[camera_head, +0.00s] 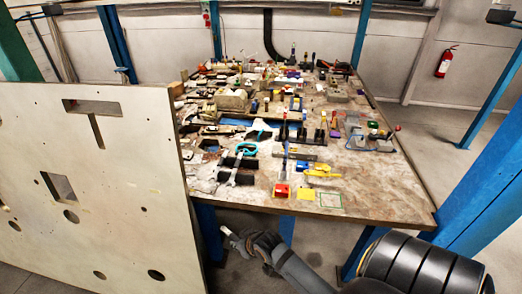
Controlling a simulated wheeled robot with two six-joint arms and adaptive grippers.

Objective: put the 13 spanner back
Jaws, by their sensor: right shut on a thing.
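My right gripper (253,243) is low in front of the table, below its front edge and near the big pale panel. It is shut on a pale, slim thing (229,234) that sticks out to the left. This may be the 13 spanner, but it is too small to read a size, and my fingers hide part of it. The place for the spanner cannot be made out among the tools on the table (376,204). My left gripper is not in view.
A large pale panel with cut-outs (100,190) stands at the left, beside the table. The table's front right corner is bare.

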